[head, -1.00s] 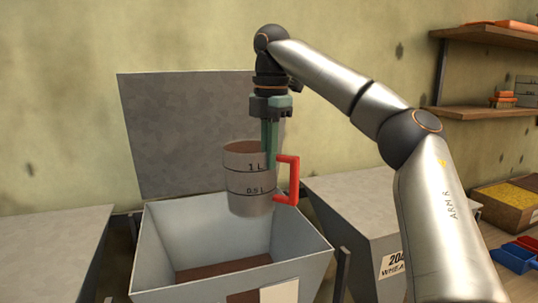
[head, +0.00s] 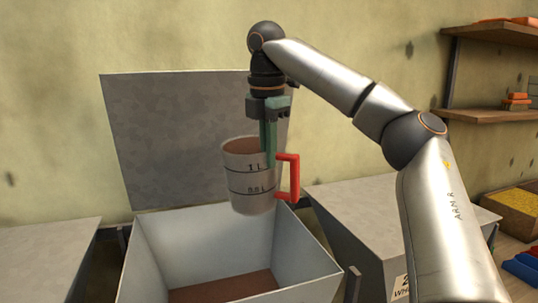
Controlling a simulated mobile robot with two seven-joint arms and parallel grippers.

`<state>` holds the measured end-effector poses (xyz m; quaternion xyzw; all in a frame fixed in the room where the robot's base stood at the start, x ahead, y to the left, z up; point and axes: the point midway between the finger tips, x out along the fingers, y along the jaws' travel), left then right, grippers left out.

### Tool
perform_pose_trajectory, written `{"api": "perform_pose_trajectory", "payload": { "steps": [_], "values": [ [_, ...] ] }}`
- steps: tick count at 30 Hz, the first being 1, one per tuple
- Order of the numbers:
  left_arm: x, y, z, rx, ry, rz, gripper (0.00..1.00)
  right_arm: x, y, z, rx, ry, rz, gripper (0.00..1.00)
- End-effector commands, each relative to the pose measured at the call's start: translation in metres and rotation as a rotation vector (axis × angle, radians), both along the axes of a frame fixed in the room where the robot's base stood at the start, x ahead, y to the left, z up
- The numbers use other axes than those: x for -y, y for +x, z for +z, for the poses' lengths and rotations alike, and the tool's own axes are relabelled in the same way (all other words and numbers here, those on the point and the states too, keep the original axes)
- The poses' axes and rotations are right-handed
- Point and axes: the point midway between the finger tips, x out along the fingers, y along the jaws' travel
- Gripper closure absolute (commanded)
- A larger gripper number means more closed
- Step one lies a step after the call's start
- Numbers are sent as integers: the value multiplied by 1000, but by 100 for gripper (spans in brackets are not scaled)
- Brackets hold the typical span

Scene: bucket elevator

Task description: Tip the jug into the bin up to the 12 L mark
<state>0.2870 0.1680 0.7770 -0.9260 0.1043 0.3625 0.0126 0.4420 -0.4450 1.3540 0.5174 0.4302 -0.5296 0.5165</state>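The jug (head: 250,190) is a grey measuring jug with a red handle and 1 L and 0.5 L lines. It hangs in the air above the open bin, leaning slightly, its rim a little to the left. Brown shows inside its mouth. My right gripper (head: 269,160) points down and is shut on the jug near its rim on the handle side. The bin (head: 190,247) is a pale grey box with a brown layer low inside. I see no 12 L mark. My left gripper is not in view.
The bin's grey lid (head: 180,140) stands raised behind it. Closed grey bins flank it on the left (head: 40,250) and right (head: 375,215). Shelves (head: 490,113) hang at the right, above a crate of yellow grain (head: 510,197).

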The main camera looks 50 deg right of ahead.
Motion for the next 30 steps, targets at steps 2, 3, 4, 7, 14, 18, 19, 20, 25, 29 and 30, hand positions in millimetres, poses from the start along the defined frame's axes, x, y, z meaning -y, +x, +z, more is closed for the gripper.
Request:
{"api": "perform_pose_trajectory", "payload": {
  "steps": [2, 3, 4, 7, 14, 18, 19, 20, 25, 29, 30],
  "values": [
    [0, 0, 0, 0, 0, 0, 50, -2, 0, 3, 18, -40, 5, 100],
    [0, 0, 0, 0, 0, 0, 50, -3, -1, 4, 26, -61, 3, 100],
    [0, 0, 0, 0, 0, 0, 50, -4, -1, 4, 30, -77, 5, 100],
    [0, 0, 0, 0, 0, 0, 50, -5, -1, 5, 46, -130, 3, 100],
    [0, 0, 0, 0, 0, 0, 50, -10, -3, 5, 79, -236, 3, 100],
    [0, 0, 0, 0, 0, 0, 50, -13, -4, 4, 98, -300, 1, 100],
    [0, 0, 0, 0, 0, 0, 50, -14, -4, 4, 102, -314, 3, 100],
    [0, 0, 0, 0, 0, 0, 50, -15, -4, 4, 106, -327, 2, 100],
    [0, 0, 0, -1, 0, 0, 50, -18, -5, 2, 129, -407, 0, 100],
    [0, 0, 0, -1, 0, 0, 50, -19, -5, -1, 147, -467, 1, 100],
    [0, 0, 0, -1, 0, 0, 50, -19, -5, -2, 154, -487, 0, 100]
  ]
}}
